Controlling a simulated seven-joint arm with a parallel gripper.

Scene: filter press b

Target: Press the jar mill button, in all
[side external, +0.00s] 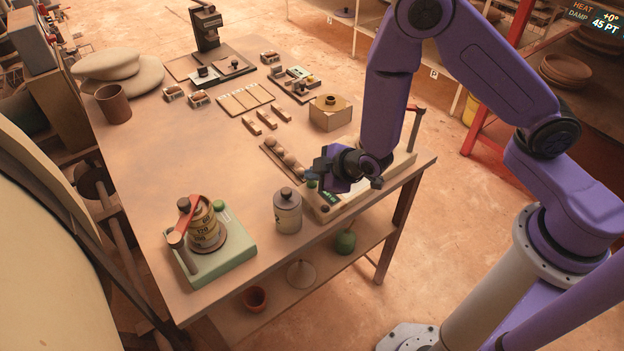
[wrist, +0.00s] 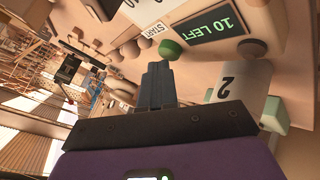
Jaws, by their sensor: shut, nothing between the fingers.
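The jar mill (side external: 398,168) is a long cream unit at the table's right edge. In the wrist view its front panel (wrist: 205,12) carries a green round button (wrist: 170,50) beside a START label and a dark display (wrist: 213,25) reading "10 LEFT". A dark brown knob (wrist: 250,49) sits near the display. My gripper (wrist: 157,68) is shut and empty, its fingertips close to the green button. I cannot tell whether they touch it. In the side view my gripper (side external: 313,176) hangs over the mill's front end and hides part of the panel.
A grey lidded jar (side external: 288,213) stands just left of the mill. A green-based press with a red lever (side external: 222,262) is at the front left. A tray of round balls (side external: 283,160) and a tan box (side external: 330,113) lie behind. The table's middle left is clear.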

